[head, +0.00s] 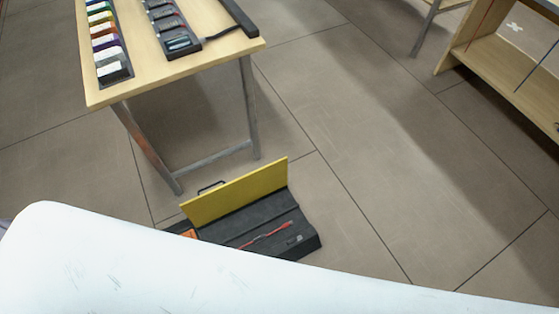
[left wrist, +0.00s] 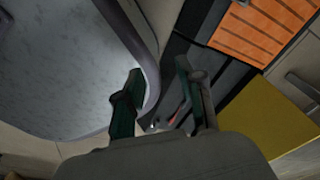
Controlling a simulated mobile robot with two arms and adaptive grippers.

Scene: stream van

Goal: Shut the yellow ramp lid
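The yellow lid (head: 238,192) stands raised, tilted up along the back edge of a black ramp box (head: 270,232) on the floor. A red-handled tool (head: 266,236) lies in the box's open tray. In the left wrist view, the yellow lid (left wrist: 265,122) is at the right, beside the dark box (left wrist: 205,62) and an orange ribbed panel (left wrist: 262,32). A white surface hides the box's near side in the head view. My right gripper is not in view.
A wooden table (head: 245,42) with trays of coloured items stands behind the box, its metal legs close to the lid. A wooden shelf (head: 500,75) is at the far right. The floor (head: 400,170) right of the box is clear.

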